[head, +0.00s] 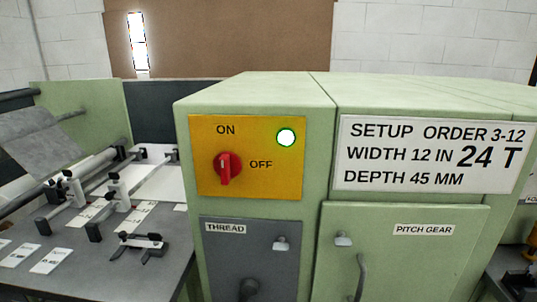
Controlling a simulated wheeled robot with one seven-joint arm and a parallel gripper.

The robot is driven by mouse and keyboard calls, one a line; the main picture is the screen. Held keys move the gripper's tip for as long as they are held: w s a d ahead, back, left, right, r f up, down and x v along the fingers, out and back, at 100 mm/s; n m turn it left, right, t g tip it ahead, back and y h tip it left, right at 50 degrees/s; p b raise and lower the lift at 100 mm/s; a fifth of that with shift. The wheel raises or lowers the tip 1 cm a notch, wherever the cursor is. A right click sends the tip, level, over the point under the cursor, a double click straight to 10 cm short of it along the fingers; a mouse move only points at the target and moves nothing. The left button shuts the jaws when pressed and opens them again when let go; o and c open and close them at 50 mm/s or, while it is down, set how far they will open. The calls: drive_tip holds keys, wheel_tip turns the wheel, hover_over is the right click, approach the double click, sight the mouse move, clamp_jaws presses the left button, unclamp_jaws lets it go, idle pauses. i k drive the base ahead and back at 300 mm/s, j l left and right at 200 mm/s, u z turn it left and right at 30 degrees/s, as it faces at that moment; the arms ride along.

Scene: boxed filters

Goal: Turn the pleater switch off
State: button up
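The pleater switch is a red rotary knob (227,168) on a yellow plate (255,185) on the front of the green machine (320,130). ON is printed above the knob and OFF to its right. The knob's grip bar stands about upright, in line with ON rather than turned toward OFF. A round indicator lamp (286,138) at the plate's upper right glows white with a green rim. My gripper does not show in the head view, and nothing covers the knob.
Below the plate are a grey THREAD door (250,250) and a green PITCH GEAR door (410,255) with a handle (360,278). A white setup order sign (430,155) is at the right. A bench (115,270) with clamps and paper strips stands at the left.

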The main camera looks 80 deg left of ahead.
sight(227, 166)
drive_tip(key=u, duration=2.5)
